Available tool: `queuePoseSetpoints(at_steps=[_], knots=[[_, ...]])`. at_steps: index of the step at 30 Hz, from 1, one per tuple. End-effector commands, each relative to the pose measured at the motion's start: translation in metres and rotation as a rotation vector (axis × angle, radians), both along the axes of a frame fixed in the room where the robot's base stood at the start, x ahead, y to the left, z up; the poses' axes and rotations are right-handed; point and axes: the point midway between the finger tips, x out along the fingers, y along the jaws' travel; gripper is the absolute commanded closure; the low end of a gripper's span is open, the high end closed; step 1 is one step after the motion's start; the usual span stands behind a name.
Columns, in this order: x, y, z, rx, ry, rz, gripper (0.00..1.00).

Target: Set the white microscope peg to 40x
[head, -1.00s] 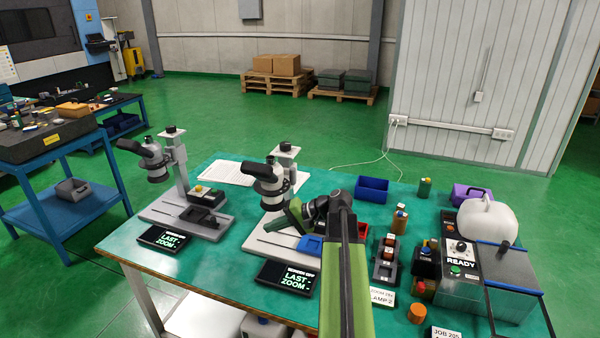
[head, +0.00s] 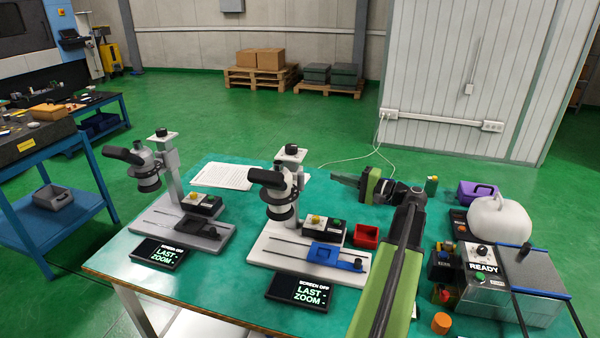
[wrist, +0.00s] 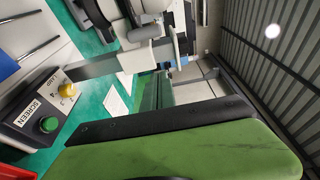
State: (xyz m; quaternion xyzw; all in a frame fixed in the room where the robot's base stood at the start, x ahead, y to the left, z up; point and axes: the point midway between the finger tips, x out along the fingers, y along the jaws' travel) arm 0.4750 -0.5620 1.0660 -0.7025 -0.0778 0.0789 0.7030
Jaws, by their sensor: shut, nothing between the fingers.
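The white microscope (head: 277,200) stands upright on its white base (head: 268,250), right of a grey microscope (head: 147,175). A dark ring (head: 281,196) circles its head; I cannot tell its peg or setting apart. The blue stage plate (head: 326,255) lies on the base. Its front display (head: 300,288) reads SCREEN OFF, LAST ZOOM and a dash. My gripper (head: 340,181) is shut and empty, pointing left above the table, right of the microscope and apart from it. In the wrist view the green gripper body fills the bottom, with a LAMP and SCREEN button box (wrist: 42,112) at left.
A red tray (head: 366,236) sits beside the white base. At right are a purple box (head: 478,194), a white rounded object (head: 499,222) and a READY control box (head: 483,263). White paper (head: 222,176) lies behind the microscopes.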

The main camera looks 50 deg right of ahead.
Motion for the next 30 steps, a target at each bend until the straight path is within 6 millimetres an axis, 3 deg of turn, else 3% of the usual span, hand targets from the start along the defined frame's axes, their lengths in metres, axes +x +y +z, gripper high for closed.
queuePoseSetpoints(at_steps=[11, 25, 30], knots=[[0.009, 0.003, 0.000, 0.000, 0.001, 0.004, 1.00], [0.104, 0.025, -0.001, 0.000, 0.001, 0.006, 1.00], [0.083, 0.051, -0.001, 0.000, 0.001, 0.003, 1.00]])
